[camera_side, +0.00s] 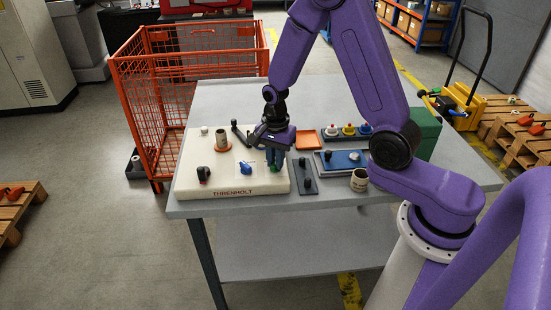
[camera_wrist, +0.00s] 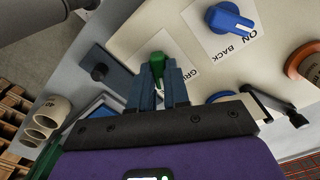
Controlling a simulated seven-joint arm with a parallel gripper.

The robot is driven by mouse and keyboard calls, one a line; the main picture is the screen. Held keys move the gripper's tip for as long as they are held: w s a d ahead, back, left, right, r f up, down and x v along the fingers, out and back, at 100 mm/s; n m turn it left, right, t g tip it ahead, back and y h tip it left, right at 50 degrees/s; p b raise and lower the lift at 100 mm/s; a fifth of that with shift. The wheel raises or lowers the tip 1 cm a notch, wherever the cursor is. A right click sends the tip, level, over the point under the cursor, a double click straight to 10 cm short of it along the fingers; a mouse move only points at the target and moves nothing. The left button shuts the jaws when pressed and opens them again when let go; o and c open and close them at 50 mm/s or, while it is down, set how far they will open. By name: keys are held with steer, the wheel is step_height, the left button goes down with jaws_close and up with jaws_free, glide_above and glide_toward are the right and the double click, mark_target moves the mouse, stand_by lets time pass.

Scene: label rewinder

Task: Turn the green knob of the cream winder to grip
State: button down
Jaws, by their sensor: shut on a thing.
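The cream winder (camera_side: 235,182), marked THRENHOLT, lies on the grey table. In the wrist view its green knob (camera_wrist: 157,62) sits between the fingertips of my gripper (camera_wrist: 159,78), which is shut on it. A white label behind it shows part of the word GRIP, partly covered by the fingers. In the side view my gripper (camera_side: 275,158) points down at the winder's right part, and its fingers mostly hide the green knob. A blue knob (camera_wrist: 230,19) on a label with ON and BACK is beside it; it also shows in the side view (camera_side: 246,168).
A black crank (camera_wrist: 275,106) stands near my gripper. An orange ring (camera_wrist: 304,62) and a black knob (camera_side: 203,174) are also on the winder. A dark plate with a black knob (camera_wrist: 99,72) is close by.

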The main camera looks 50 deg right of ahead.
steer(key=n, duration=0.6)
steer(key=shift+n, duration=0.4)
steer(key=n, duration=0.6)
stand_by(0.4)
steer(key=c, duration=1.1)
jaws_free()
step_height(320, 180, up, 18)
steer(key=shift+f, duration=0.2)
